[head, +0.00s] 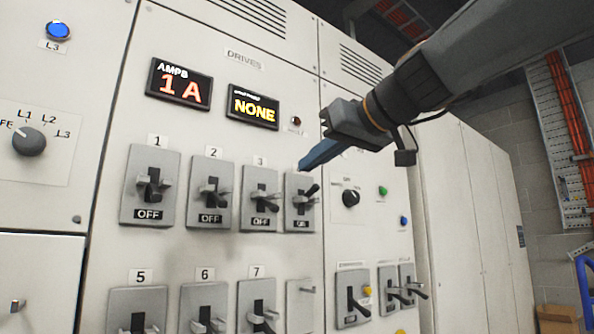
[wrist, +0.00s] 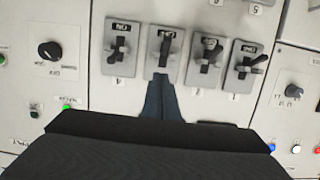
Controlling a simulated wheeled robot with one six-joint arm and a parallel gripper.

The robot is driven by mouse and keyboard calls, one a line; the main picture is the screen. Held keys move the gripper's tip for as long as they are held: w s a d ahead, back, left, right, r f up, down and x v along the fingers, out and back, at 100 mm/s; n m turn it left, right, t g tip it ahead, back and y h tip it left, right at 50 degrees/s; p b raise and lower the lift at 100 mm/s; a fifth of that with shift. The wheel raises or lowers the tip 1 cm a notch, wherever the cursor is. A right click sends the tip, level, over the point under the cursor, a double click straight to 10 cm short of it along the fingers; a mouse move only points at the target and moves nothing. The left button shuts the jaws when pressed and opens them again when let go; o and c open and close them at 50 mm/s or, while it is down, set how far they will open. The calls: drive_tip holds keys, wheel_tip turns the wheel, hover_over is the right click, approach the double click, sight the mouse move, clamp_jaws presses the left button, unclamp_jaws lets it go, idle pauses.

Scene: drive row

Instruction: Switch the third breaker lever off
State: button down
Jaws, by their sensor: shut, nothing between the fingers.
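The third breaker (head: 260,200) sits under the number 3 on the cabinet front; its lever is down and its window reads OFF. In the wrist view, which is upside down, the third breaker (wrist: 163,54) is second from the left. My gripper (head: 304,167) is shut and empty. Its fingertips also show in the wrist view (wrist: 160,78), by the numbered-end edge of the third breaker's plate, clear of the lever as far as I can tell. In the head view they overlap the top of the fourth breaker and hide its number.
Breakers 1 (head: 150,186) and 2 (head: 211,192) read OFF; the fourth breaker (head: 301,205) reads ON with its lever up. Displays show 1 A (head: 180,85) and NONE (head: 254,107). More breakers stand below, and a rotary knob (head: 351,198) is to the right.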

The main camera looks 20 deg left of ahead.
drive_tip(key=d, duration=0.1)
drive_tip(key=s+d, duration=0.1)
drive_tip(key=d, duration=0.1)
drive_tip(key=shift+s+f, duration=0.35)
drive_tip(key=w+d+f+m+g+h, duration=0.1)
drive_tip(key=w+d+f+m+h, duration=0.15)
drive_tip(key=f, duration=1.15)
drive_tip(key=s+d+f+m+g+h, duration=0.1)
drive_tip(key=s+d+f+m+h, duration=0.3)
drive_tip(key=f, duration=0.6)
drive_tip(key=s+d+f+n+g+h, duration=0.1)
drive_tip(key=s+d+f+g, duration=0.1)
drive_tip(key=d+f, duration=0.6)
drive_tip(key=s+d+f+m+g+h, duration=0.1)
drive_tip(key=s+d+f+m+h, duration=0.15)
drive_tip(key=f, duration=0.95)
drive_tip(key=s+d+f+m+g+h, duration=0.1)
drive_tip(key=s+d+f+g+h, duration=0.1)
drive_tip(key=s+d+f, duration=0.85)
drive_tip(key=d+r+m+h+p, duration=0.1)
drive_tip(key=d+r+m+p, duration=0.2)
drive_tip(key=d+r+p, duration=0.5)
drive_tip(key=p, duration=0.9)
drive_tip(key=shift+w+d+g, duration=0.2)
drive_tip(key=shift+d+g, duration=0.1)
drive_tip(key=shift+d, duration=0.05)
